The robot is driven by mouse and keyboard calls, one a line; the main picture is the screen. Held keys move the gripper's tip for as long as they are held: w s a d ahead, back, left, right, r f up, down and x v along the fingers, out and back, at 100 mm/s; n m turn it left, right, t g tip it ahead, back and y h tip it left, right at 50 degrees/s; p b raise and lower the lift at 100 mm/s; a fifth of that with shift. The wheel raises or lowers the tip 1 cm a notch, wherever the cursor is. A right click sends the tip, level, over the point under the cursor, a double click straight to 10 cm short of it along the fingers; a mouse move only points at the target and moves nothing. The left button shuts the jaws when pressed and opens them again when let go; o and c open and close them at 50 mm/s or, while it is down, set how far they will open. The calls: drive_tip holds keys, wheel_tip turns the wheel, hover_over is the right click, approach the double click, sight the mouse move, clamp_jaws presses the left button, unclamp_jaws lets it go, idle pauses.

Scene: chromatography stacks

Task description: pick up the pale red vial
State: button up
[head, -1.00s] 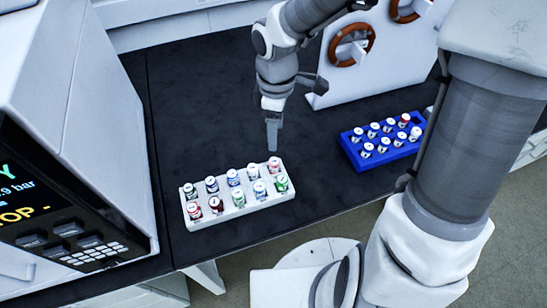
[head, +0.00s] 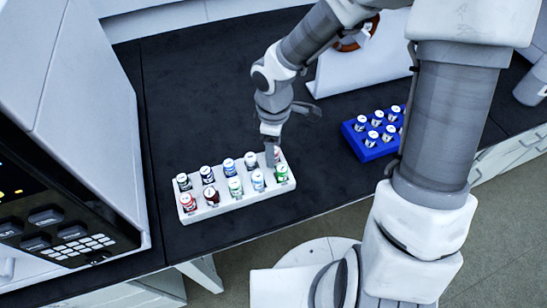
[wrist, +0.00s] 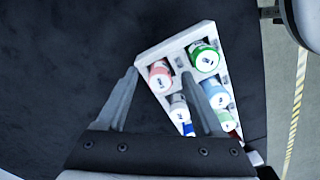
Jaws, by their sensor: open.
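A pale red vial with a white cap (wrist: 160,75) stands in the end corner of the white rack (wrist: 148,52), beside a green vial (wrist: 203,55). In the head view it sits at the rack's back right corner, partly hidden (head: 277,152). My gripper (wrist: 160,78) is open above the rack, pointing down. In the wrist view its two fingertips show on either side of the pale red vial, with nothing held. I cannot tell how far the tips are above it. Another red vial (head: 187,201) stands at the rack's front left corner.
Several other vials fill the white rack close together. A blue rack (head: 369,153) with vials stands to the right, partly behind my arm. A white instrument with a keypad (head: 70,115) stands at the left. The dark bench (head: 190,110) behind the white rack is clear.

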clamp_jaws()
drive_tip(key=shift+r, duration=0.1)
idle(0.3)
